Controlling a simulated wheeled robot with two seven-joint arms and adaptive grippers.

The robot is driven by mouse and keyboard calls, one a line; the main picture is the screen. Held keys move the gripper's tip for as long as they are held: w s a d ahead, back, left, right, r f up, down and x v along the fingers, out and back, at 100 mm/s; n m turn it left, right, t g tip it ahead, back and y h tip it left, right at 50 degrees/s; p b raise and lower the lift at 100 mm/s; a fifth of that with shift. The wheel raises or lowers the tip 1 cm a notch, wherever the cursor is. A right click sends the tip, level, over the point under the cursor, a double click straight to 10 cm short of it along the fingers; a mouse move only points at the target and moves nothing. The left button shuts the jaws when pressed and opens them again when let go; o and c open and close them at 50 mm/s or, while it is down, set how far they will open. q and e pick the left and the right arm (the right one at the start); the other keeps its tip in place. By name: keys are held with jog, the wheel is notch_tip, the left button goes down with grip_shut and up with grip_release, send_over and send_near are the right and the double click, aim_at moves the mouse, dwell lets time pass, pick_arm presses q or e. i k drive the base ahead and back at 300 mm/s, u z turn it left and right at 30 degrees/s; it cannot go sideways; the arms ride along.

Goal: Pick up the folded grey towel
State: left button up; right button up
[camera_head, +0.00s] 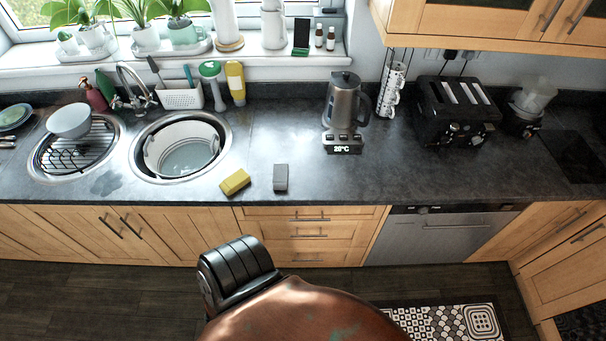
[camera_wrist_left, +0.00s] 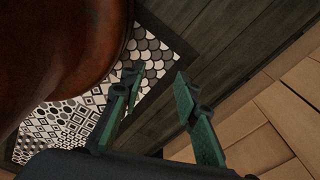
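A small grey folded block, which looks like the folded grey towel (camera_head: 280,178), lies on the dark worktop near its front edge in the head view. It is right of the yellow sponge (camera_head: 235,182), with a gap between them. My left gripper (camera_wrist_left: 158,80) shows only in the left wrist view. Its two green fingers are apart with nothing between them, over the floor and the patterned mat. The towel does not show in that view. My right gripper is in neither view.
Two round sinks (camera_head: 221,127) are left of the towel. A kettle (camera_head: 345,100) and a black toaster (camera_head: 455,110) stand to the right. The worktop between towel and kettle is clear. Drawers (camera_head: 310,230) are below the edge. A patterned mat (camera_head: 455,322) lies on the floor.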

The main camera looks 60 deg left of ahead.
aim_at(279, 180)
jog(key=i, duration=0.9)
jog(key=u, duration=2.1)
